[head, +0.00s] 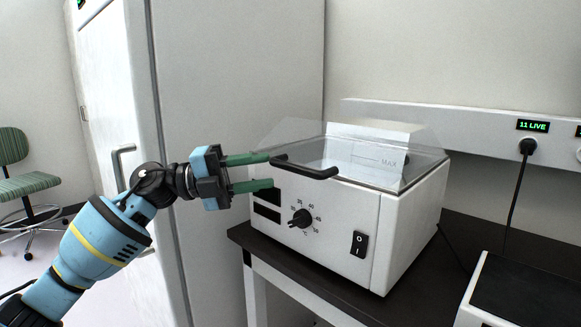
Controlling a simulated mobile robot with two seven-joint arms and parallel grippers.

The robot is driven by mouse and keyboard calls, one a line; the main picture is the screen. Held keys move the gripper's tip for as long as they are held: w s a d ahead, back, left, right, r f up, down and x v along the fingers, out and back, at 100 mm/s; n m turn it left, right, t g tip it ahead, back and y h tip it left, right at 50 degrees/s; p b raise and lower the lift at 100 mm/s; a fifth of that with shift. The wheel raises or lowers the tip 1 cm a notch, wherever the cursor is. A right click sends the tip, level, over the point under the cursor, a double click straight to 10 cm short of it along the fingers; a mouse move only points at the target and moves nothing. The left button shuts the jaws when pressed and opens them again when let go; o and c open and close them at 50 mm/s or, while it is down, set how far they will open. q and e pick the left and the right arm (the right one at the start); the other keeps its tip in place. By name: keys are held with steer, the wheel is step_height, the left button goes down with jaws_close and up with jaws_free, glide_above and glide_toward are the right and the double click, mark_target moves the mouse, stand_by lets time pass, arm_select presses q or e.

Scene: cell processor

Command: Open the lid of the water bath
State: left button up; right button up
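The water bath (400,241) is a white box on a dark bench top, with a dial, a power switch and dark display panels on its front. Its clear, sloped lid (290,131) sits down over the tank and looks shut. A black bar handle (310,169) sticks out from the lid's front edge. My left gripper (271,171) is open, with two green fingers spread one above the other at the handle's left end. The upper fingertip is close to that end; I cannot tell if they touch. The lower finger is in front of the bath's front panel. My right gripper is out of view.
A tall white cabinet (235,70) stands behind and left of the bath. The dark bench top (480,243) has some free room right of the bath, before another device (520,295). A cable (516,190) hangs from the wall rail. A green chair (30,185) is far left.

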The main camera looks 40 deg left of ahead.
mark_target(285, 168)
arm_select(q)
steer(key=p+x, duration=0.1)
steer(key=x, duration=0.3)
steer(key=shift+w+d+r, duration=0.2)
steer(key=shift+w+d, duration=0.05)
steer(key=shift+x, duration=0.8)
steer(key=shift+f, duration=0.15)
jaws_close()
